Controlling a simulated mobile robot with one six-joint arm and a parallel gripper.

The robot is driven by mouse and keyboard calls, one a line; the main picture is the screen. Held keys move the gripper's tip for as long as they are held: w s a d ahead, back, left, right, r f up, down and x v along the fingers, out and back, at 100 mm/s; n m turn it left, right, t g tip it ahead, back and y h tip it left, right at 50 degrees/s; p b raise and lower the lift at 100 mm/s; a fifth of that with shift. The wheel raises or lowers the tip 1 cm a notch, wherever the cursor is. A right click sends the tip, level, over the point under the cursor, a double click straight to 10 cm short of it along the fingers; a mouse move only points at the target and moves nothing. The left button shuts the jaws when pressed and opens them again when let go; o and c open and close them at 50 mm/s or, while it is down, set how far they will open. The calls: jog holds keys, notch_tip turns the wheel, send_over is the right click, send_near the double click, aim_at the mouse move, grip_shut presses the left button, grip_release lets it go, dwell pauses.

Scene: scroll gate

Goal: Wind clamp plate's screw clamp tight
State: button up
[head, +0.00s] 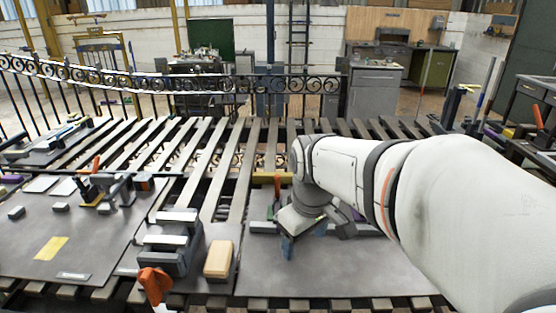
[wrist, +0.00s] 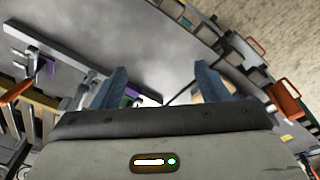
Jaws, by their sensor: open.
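My gripper (head: 290,243) hangs on my white arm over the right grey plate (head: 345,284) in the head view, fingers pointing down. In the wrist view its two blue fingers (wrist: 160,84) are apart, with nothing clearly held between them. A grey vise-like clamp (head: 172,242) with an orange knob (head: 154,284) stands at the front, left of my gripper. Another clamp with an orange handle (head: 95,164) stands on the left grey plate (head: 100,236). An orange handle (head: 277,187) rises behind my gripper. I cannot tell which is the screw clamp; my wrist hides part of the right plate.
A wooden block (head: 219,259) lies beside the vise-like clamp. A yellow strip (head: 50,248) and small grey blocks lie on the left plate. The slatted table (head: 205,150) has gaps between its slats. The right plate's front is clear.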

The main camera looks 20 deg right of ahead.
jog(key=o, duration=0.4)
jog(key=w+d+r+n, duration=0.1)
jog(key=w+d+n, duration=0.1)
jog(key=w, duration=0.1)
jog(key=w+d+r+n+p, duration=0.1)
jog(key=w+d+n, duration=0.1)
jog(key=w, duration=0.2)
jog(key=w+d+r+n+g, duration=0.1)
jog(key=w+d+r+n, duration=0.1)
jog(key=w+n, duration=0.1)
jog(key=shift+w+r, duration=0.1)
jog(key=shift+w, duration=0.25)
jog(key=shift+o, duration=0.7)
jog(key=w+d+n, duration=0.2)
jog(key=w+d+n+p, duration=0.1)
jog(key=w+d+n, duration=0.1)
jog(key=w+d, duration=0.1)
jog(key=w+d+n+g, duration=0.1)
jog(key=w+d+n, duration=0.1)
jog(key=w, duration=0.1)
jog(key=shift+d+r+n+p, duration=0.15)
jog(key=shift+r+n+p, duration=0.1)
jog(key=shift+n+p, duration=0.1)
jog(key=shift+w+d+f, duration=0.15)
jog(key=shift+f, duration=0.1)
notch_tip(320, 180, down, 7)
jog(key=shift+f, duration=0.2)
jog(key=shift+c, duration=0.5)
jog(key=c, duration=0.9)
